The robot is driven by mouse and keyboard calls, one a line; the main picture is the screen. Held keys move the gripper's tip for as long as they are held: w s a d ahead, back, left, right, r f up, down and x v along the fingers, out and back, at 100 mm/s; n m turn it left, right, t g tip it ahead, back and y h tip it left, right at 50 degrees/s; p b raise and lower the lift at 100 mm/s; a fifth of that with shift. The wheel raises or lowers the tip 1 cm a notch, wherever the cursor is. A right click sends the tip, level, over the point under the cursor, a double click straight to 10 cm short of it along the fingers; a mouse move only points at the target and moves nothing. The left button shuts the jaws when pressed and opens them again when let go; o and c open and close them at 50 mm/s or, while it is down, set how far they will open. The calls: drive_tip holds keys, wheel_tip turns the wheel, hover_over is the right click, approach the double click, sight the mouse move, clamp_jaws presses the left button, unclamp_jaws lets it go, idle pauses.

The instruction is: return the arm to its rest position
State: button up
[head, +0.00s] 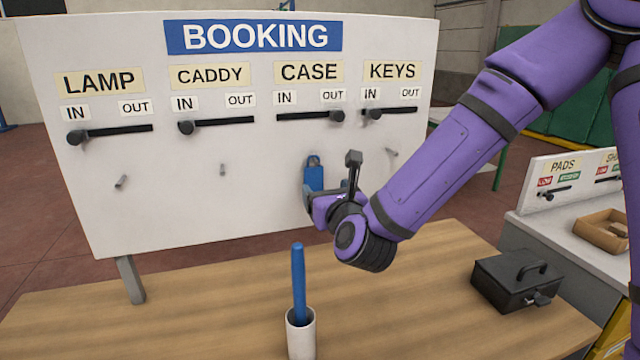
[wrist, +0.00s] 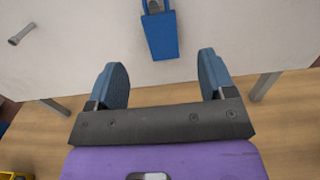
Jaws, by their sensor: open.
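My purple arm (head: 440,165) reaches in from the upper right, over the wooden table. My gripper (wrist: 161,78) is open and empty, in front of the white booking board (head: 140,215). It also shows in the head view (head: 318,200), seen partly from behind. A blue tag-like item (wrist: 162,36) with a loop hangs on a peg of the board, beyond and above the fingertips in the wrist view and apart from them. In the head view the blue item (head: 313,172) is partly hidden by my gripper, below the CASE sign.
The CASE slider (head: 337,116) is at OUT; the LAMP, CADDY and KEYS sliders are at IN. A white cup (head: 301,338) holding a blue stick stands on the table (head: 200,310) below my gripper. A black box (head: 510,285) lies right. A side counter (head: 570,240) carries a tray.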

drive_tip(key=s+d+r+n+g+h, duration=0.1)
drive_tip(key=s+d+r+n+g, duration=0.2)
drive_tip(key=s+d+n, duration=0.6)
drive_tip(key=s+d+r+n+g+h, duration=0.2)
drive_tip(key=s+d+n+g, duration=0.3)
drive_tip(key=s+d+n, duration=0.4)
drive_tip(key=s+d+r+n+g+h, duration=0.2)
drive_tip(key=s+d+r+n+g, duration=0.2)
drive_tip(key=s+d+n, duration=0.5)
drive_tip(key=s+n, duration=0.2)
drive_tip(key=n, duration=0.3)
drive_tip(key=shift+d+r+n, duration=0.15)
drive_tip(key=shift+d+n, duration=0.15)
drive_tip(key=shift+n, duration=0.1)
idle(1.1)
